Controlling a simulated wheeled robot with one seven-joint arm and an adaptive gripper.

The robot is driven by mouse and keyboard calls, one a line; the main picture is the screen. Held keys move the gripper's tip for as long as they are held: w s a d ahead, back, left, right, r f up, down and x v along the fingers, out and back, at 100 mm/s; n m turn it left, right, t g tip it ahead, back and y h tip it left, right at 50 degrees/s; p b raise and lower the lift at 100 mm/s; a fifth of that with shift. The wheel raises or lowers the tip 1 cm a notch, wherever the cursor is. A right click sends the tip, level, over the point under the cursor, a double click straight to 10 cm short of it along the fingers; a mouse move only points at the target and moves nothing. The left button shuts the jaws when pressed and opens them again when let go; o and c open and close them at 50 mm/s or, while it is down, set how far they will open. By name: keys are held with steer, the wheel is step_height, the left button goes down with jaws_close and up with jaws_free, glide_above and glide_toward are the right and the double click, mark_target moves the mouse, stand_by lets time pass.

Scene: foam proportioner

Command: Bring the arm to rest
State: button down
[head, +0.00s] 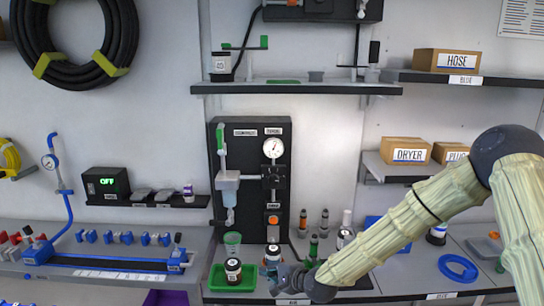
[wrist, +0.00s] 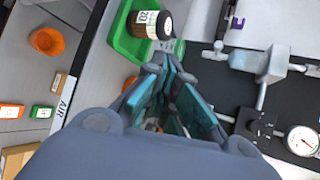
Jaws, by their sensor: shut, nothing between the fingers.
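My arm reaches in from the right in the head view, low over the bench. My gripper (head: 278,277) is at the bench's front, just right of the green tray (head: 218,284). In the wrist view my gripper (wrist: 163,62) has its teal fingers drawn together at the tips, with nothing seen between them.
A black panel with a gauge (head: 273,148) stands behind my gripper. A second jar (head: 272,255) is close to the fingers. A blue ring (head: 458,268) lies at right. Shelves with boxes (head: 409,151) are above.

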steer(key=s+d+f+n+g+h+b, duration=0.1)
steer(key=s+d+f+n+g+h, duration=0.2)
steer(key=s+f, duration=0.85)
steer(key=s+d+f+n+g+b, duration=0.1)
steer(key=s+d+f+n+g, duration=0.3)
steer(key=s+f, duration=0.7)
steer(key=s+d+f+n+g+h+b, duration=0.1)
steer(key=s+d+f+n, duration=0.1)
steer(key=s+d, duration=0.3)
steer(key=s+d+f+n+g+h+b, duration=0.1)
steer(key=s+d+f, duration=0.3)
steer(key=s, duration=0.7)
steer(key=s+d+f+n+h, duration=0.2)
steer(key=s+d+f+h, duration=0.1)
steer(key=s+d, duration=0.4)
steer(key=shift+s+d+f+n+g+b, duration=0.3)
steer(key=shift+s+f+n+g+b, duration=0.1)
steer(key=shift+s, duration=0.65)
